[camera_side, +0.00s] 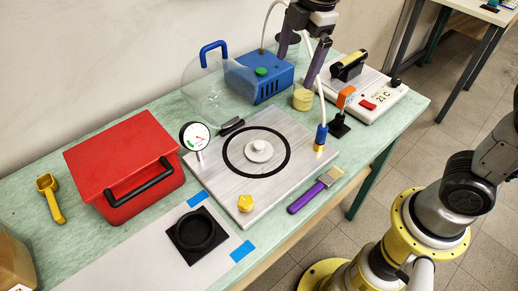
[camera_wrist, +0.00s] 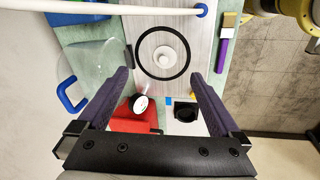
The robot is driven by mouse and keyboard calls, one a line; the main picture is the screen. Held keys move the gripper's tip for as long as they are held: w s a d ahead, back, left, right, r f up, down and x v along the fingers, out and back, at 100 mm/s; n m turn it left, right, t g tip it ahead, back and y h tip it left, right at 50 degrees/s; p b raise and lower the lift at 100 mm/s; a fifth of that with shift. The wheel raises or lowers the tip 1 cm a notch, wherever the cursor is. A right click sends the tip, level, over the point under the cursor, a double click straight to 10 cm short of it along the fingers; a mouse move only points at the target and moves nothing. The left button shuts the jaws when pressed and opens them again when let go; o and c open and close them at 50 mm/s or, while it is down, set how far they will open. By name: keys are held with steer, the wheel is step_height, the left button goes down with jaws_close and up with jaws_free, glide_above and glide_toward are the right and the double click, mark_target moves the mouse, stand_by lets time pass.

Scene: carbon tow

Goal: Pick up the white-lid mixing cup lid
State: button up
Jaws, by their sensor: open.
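A white round lid with a raised knob (camera_side: 259,151) lies on the grey metal plate (camera_side: 302,136), inside a black ring (camera_side: 229,163). It also shows in the wrist view (camera_wrist: 164,57), just beyond my fingertips and near the middle. No cup is visible beneath it. My gripper (camera_side: 297,70) is open, with two purple fingers pointing down.
A dial gauge (camera_side: 196,136) stands at the plate's left edge; a white hose with a blue-and-brass end (camera_side: 321,136) stands at its right. A red box (camera_side: 124,165) is left.

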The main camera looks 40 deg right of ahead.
steer(key=w+a+f+n+g, duration=0.2)
steer(key=w+a+f, duration=0.25)
steer(key=f, duration=0.25)
glide_above(259, 144)
step_height(259, 144, down, 10)
steer(key=shift+s+d+r, duration=0.1)
steer(key=shift+r, duration=0.1)
steer(key=shift+f, duration=2.9)
steer(key=shift+c, duration=0.2)
steer(key=c, duration=1)
steer(key=shift+r, duration=0.15)
